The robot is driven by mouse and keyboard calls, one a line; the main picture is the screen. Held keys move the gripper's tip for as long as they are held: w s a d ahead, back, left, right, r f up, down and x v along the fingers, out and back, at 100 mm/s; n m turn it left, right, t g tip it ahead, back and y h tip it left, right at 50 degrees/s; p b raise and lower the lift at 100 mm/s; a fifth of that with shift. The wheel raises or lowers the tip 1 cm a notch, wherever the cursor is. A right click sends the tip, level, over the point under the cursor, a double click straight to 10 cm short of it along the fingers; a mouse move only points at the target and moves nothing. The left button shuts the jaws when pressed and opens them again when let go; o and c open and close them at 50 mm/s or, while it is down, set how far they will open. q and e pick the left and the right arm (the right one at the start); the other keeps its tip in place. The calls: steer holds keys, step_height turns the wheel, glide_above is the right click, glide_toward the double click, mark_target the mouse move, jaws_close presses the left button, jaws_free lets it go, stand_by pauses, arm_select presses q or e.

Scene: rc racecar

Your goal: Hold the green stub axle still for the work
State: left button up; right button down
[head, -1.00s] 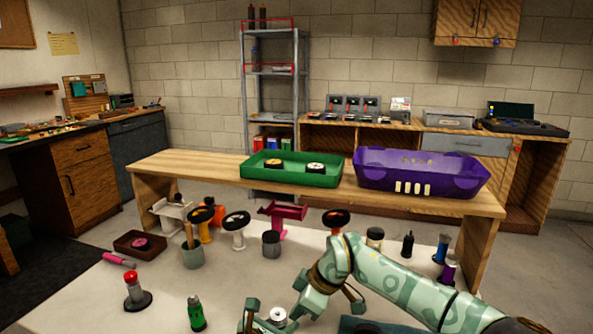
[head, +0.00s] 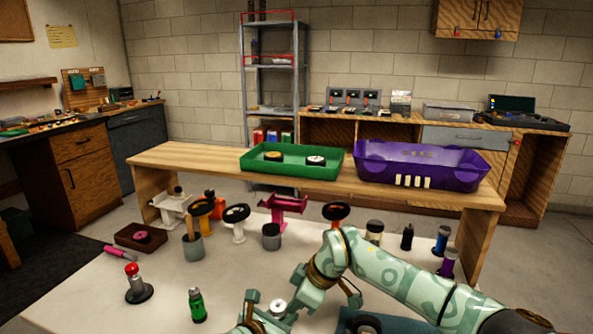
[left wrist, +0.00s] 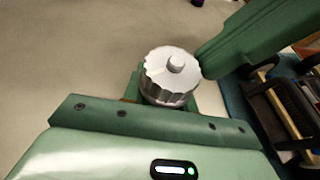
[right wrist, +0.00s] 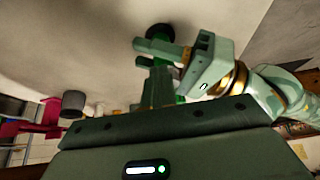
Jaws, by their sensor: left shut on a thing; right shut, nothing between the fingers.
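A silver ribbed cap with a small stud sits between the fingertips of my left gripper (left wrist: 160,100) in the left wrist view. I take it as the top of the green stub axle (left wrist: 172,72); its lower part is hidden by the fingers. It also shows small at the bottom of the head view (head: 277,307). My left gripper is shut on it, and the right wrist view shows this gripper (right wrist: 172,55) too. My right gripper (right wrist: 157,88) is shut and empty, close beside the left one. A right-gripper finger crosses the upper right of the left wrist view.
A green bottle (head: 197,305) and a red-knobbed stand (head: 135,284) are left of my grippers. A blue mat (head: 395,326) lies at bottom right. Cups and coloured stands line the table's far side. Beyond is a bench with a green tray (head: 290,174) and purple body shell (head: 420,172).

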arm_select(q)
steer(key=shift+s+d, duration=0.1)
steer(key=shift+d, duration=0.1)
arm_select(e)
steer(key=shift+s+a, duration=0.25)
steer(key=shift+s, duration=0.15)
steer(key=shift+d, duration=0.15)
arm_select(q)
steer(key=shift+a, duration=0.15)
arm_select(e)
step_height(320, 180, up, 6)
steer(key=shift+d, duration=0.3)
steer(key=shift+s, duration=0.1)
arm_select(q)
steer(key=o, duration=1.1)
